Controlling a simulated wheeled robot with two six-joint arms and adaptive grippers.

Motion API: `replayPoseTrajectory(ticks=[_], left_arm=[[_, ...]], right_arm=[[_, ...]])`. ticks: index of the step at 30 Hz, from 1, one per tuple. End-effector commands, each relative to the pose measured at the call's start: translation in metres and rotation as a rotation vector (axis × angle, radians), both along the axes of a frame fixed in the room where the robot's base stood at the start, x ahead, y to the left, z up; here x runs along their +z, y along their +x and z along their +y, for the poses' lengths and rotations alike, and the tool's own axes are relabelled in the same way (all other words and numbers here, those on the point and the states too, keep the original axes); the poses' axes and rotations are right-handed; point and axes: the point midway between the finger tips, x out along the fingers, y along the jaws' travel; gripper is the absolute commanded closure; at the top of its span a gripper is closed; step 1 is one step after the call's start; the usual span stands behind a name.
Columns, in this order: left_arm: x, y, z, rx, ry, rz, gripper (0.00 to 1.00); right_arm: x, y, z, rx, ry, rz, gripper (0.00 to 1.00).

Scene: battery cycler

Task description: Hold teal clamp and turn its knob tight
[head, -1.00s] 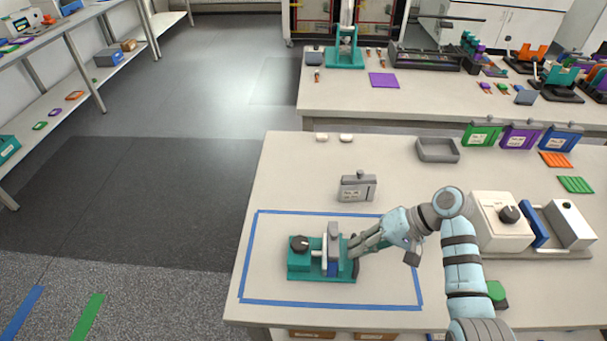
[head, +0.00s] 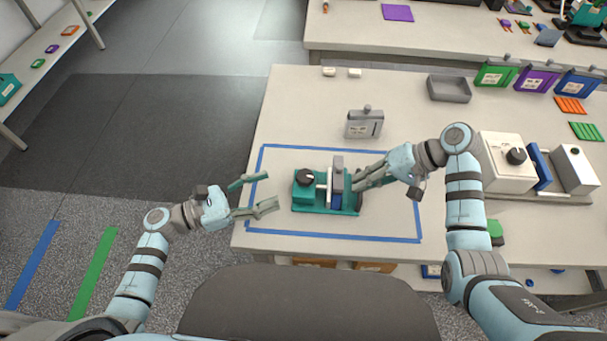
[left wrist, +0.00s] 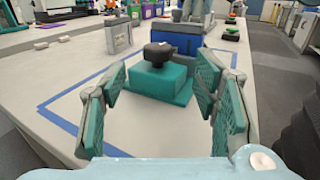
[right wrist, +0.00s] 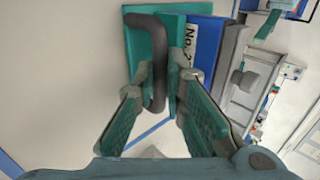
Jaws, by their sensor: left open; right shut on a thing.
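The teal clamp (head: 338,207) stands on the table inside the blue tape outline, with a blue labelled piece (right wrist: 203,50) and a grey piece in it. Its black knob (head: 305,177) sits on the teal block at its left end. The knob also shows in the left wrist view (left wrist: 158,53), ahead of the open fingers. My left gripper (head: 268,191) is open and empty, left of the knob and apart from it. My right gripper (head: 362,181) is at the clamp's right end, shut on its dark bent handle (right wrist: 158,60). The fingers partly hide the handle.
A grey labelled case (head: 364,124) stands behind the clamp. A grey tray (head: 449,89) and coloured cases stand at the back right. A white device with a dial (head: 505,165) stands to the right. The tape (head: 330,236) encloses clear table around the clamp.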

Motion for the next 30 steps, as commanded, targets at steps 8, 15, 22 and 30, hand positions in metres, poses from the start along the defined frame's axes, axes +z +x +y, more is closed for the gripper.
replayPoseTrajectory(ticks=[8,15,22,30], left_arm=[[0.001,0.033,-0.063,0.003,0.000,-0.002,0.45],[-0.001,0.046,-0.089,0.004,0.004,-0.001,0.45],[-0.001,0.046,-0.089,0.004,0.005,-0.002,0.48],[-0.001,0.046,-0.089,0.003,0.005,-0.002,0.91]], right_arm=[[-0.001,-0.001,0.000,0.001,-0.001,0.003,1.00],[-0.001,-0.001,0.000,0.001,-0.001,0.002,1.00],[-0.001,0.000,0.000,0.000,-0.001,0.003,1.00],[-0.001,0.000,0.000,0.000,-0.001,0.001,1.00]])
